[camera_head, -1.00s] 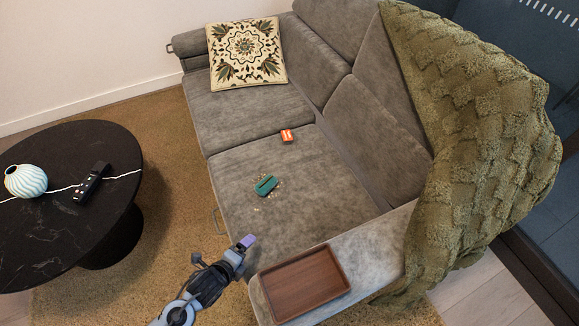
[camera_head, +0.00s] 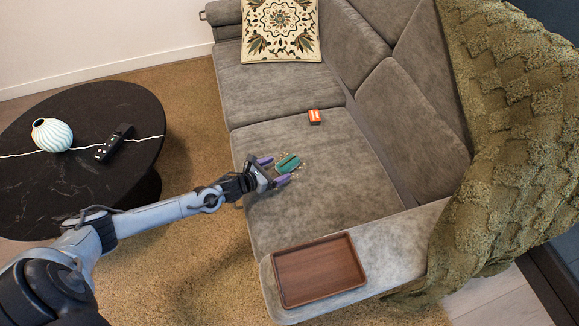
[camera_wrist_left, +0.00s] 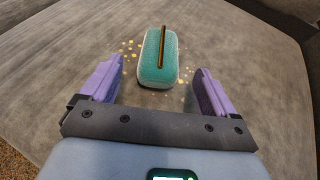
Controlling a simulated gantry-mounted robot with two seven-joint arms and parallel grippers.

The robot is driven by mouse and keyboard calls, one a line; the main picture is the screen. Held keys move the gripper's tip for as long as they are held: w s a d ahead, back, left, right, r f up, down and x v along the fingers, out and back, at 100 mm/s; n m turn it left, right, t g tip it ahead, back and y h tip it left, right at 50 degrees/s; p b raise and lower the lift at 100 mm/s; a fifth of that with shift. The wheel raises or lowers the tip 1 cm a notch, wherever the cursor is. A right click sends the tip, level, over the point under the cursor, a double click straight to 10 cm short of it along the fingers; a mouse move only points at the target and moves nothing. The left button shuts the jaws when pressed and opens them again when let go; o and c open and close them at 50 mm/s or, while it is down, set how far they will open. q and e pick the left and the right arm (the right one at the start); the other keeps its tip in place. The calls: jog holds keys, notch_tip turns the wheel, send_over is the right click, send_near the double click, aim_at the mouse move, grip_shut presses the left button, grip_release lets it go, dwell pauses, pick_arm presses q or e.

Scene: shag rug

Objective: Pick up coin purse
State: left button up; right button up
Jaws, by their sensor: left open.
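The teal coin purse (camera_head: 288,163) lies on the grey sofa seat, with small crumb-like bits scattered around it. In the left wrist view the coin purse (camera_wrist_left: 158,58) shows a brown strip along its top and a pale lower edge. My left gripper (camera_head: 274,170) is open, its purple fingertips pointing at the purse from the left. In the wrist view the left gripper (camera_wrist_left: 152,85) has one finger on each side, with the purse ahead, between and slightly beyond the fingertips. It does not appear to touch the purse. My right gripper is not in view.
An orange box (camera_head: 315,116) lies farther back on the seat. A brown wooden tray (camera_head: 318,296) rests on the sofa arm. A patterned cushion (camera_head: 281,30) is at the far end. A black table (camera_head: 60,185) with a vase (camera_head: 52,134) and remote (camera_head: 115,143) stands left.

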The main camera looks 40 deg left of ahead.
aim_at(287, 164)
pick_arm(q)
jog(key=shift+w+f, duration=0.15)
jog(key=shift+w, duration=0.3)
jog(key=shift+w+f+b, duration=0.15)
jog(key=shift+w+b, duration=0.1)
jog(key=shift+b, duration=0.2)
jog(key=b+x, duration=0.3)
jog(key=shift+w+d+f, duration=0.1)
jog(key=shift+w+d, duration=0.1)
jog(key=shift+w, duration=0.6)
jog(key=shift+s, duration=0.15)
jog(key=shift+c, duration=0.7)
jog(key=c, duration=0.9)
